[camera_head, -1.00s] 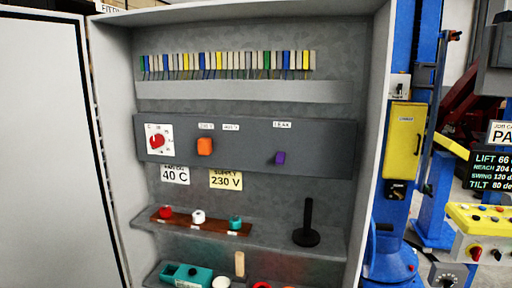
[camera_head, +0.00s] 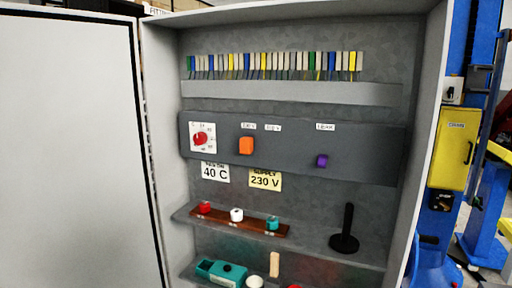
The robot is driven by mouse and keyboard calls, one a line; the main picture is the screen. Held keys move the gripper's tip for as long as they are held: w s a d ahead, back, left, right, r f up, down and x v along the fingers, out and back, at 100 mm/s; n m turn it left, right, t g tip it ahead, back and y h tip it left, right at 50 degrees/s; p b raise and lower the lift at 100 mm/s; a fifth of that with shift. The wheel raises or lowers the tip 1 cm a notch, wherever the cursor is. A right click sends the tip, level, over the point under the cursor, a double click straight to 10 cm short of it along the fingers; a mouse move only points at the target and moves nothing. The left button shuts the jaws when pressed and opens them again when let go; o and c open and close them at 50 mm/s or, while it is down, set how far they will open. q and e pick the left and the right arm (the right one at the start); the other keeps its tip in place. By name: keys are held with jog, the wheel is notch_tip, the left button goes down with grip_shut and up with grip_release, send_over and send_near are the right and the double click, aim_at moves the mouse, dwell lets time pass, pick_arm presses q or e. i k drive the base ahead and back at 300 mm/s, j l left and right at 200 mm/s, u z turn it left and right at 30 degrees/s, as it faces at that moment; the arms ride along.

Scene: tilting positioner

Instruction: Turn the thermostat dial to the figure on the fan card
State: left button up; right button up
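The thermostat dial (camera_head: 201,138) is a red knob on a white square scale plate at the left end of the grey control panel (camera_head: 225,165). Its scale figures and pointer are too small to read surely. The fan card (camera_head: 215,172) is a white card just below the panel on the left, reading 40 C; its small top line is blurred. Neither of my grippers is in view, and nothing touches the dial.
A yellow card (camera_head: 265,179) reads SUPPLY 230 V. An orange switch (camera_head: 246,145) and a purple switch (camera_head: 321,160) sit on the panel. The shelf below holds a wooden strip (camera_head: 253,225) with small knobs and a black stand (camera_head: 344,239). The cabinet door (camera_head: 70,150) stands open at left.

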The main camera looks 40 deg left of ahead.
aim_at(200, 139)
jog(key=k+u, duration=0.1)
jog(key=u, duration=1.35)
